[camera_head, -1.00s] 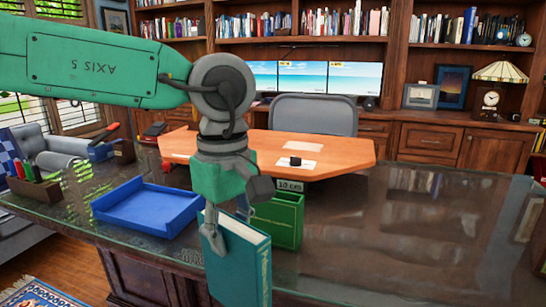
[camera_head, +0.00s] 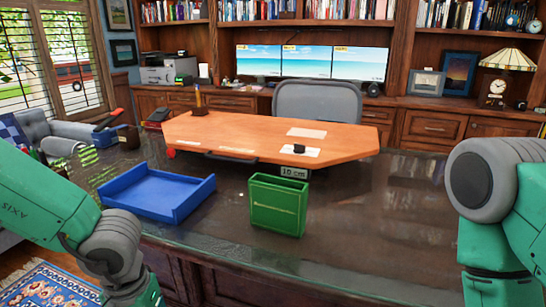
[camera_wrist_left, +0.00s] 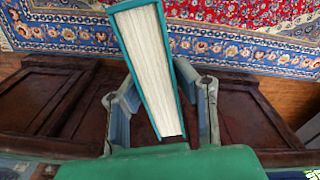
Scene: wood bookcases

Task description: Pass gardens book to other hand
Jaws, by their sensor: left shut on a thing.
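The gardens book (camera_wrist_left: 150,65) shows in the left wrist view as a teal-covered book with its white page edges facing the camera. My left gripper (camera_wrist_left: 160,88) is shut on it, with one finger on each side. The book is tilted a little and is held over the rug side of the desk front. In the head view my left arm comes in at the lower left, and its gripper and the book are out of frame. My right arm shows at the right edge. Its gripper is out of frame.
The right part of the glass is clear. A patterned rug (camera_wrist_left: 235,45) lies on the floor.

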